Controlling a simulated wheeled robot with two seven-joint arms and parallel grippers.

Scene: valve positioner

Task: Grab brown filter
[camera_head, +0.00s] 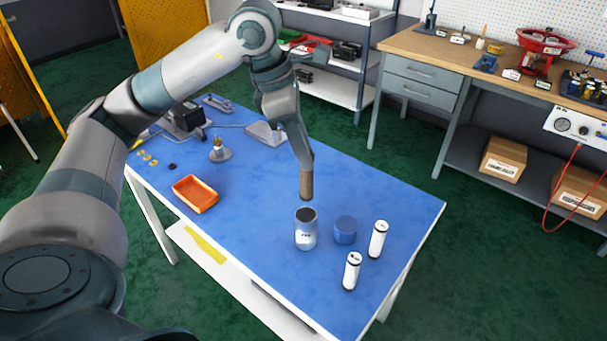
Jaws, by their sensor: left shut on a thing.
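The brown filter (306,184) is a small brown cylinder. It hangs upright from my left gripper (307,167), which is shut on its upper end. The filter is just above a grey, open-topped canister (305,236) with a dark opening and a pale label. I cannot tell whether the filter's lower end is clear of the table in depth. My right gripper is not in view.
On the blue table (260,255) stand a blue round cap (345,230) and two white cylinders with dark ends (378,239), (352,271). An orange tray (195,194) lies to the left. A workbench (440,55) with drawers stands at the back right.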

